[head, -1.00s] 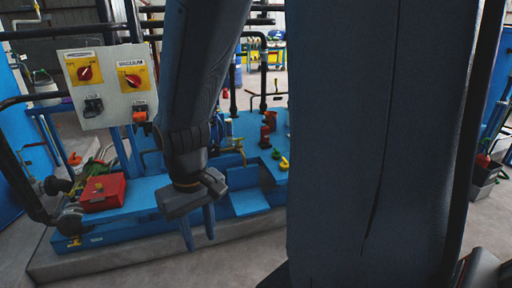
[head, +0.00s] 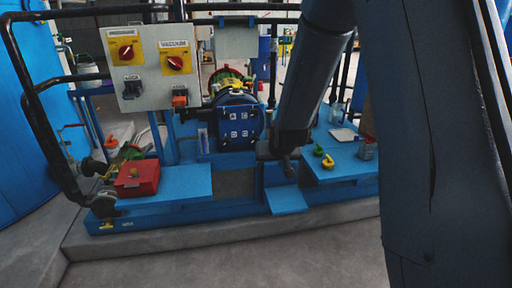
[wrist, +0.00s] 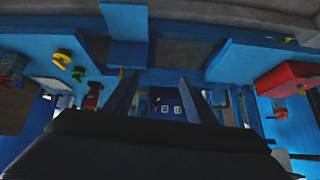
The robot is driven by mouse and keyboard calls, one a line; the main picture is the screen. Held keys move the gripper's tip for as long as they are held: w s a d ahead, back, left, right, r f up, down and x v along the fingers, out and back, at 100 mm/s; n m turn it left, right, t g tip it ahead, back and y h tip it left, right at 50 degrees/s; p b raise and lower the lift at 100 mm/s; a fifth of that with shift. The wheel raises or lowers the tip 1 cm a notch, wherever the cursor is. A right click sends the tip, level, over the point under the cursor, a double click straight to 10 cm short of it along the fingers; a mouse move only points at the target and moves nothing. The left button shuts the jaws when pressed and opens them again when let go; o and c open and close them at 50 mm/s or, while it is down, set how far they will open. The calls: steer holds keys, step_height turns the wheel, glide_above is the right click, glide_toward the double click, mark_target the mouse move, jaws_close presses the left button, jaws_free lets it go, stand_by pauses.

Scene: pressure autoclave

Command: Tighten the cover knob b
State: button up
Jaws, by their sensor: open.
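No part is marked as cover knob b, and I cannot tell which fitting it is. A small orange knob sits on the red box (head: 137,180) at the left of the blue skid; the box also shows at the right of the wrist view (wrist: 288,80). Yellow and green hook-shaped pieces (head: 325,158) lie on the blue deck right of my arm. In the wrist view my gripper (wrist: 160,92) is open, its two fingers apart with nothing between them. The blue motor (wrist: 170,106) shows beyond them. In the head view my arm's end hangs right of the motor; its fingers are hardly visible.
A grey control panel (head: 152,66) with two red rotary switches stands at the left. Black pipes (head: 35,110) curve around the skid's left side. A concrete plinth (head: 230,226) runs along the front, with open grey floor before it.

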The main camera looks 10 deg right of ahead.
mark_target(254, 140)
steer(key=shift+w+f+m+t+b, duration=0.2)
steer(key=shift+w+f+t+b, duration=1)
steer(key=shift+w, duration=3.7)
steer(key=shift+w+f+m+t+b, duration=0.2)
steer(key=shift+w+f+t+b, duration=0.4)
steer(key=shift+w+f+t, duration=2.8)
steer(key=shift+w+r+m+t+b, duration=0.2)
steer(key=shift+w+r+t+b, duration=0.5)
steer(key=shift+w, duration=5.75)
steer(key=shift+f+g, duration=0.2)
steer(key=shift+g, duration=0.1)
steer(key=c, duration=1)
steer(key=shift+c, duration=0.2)
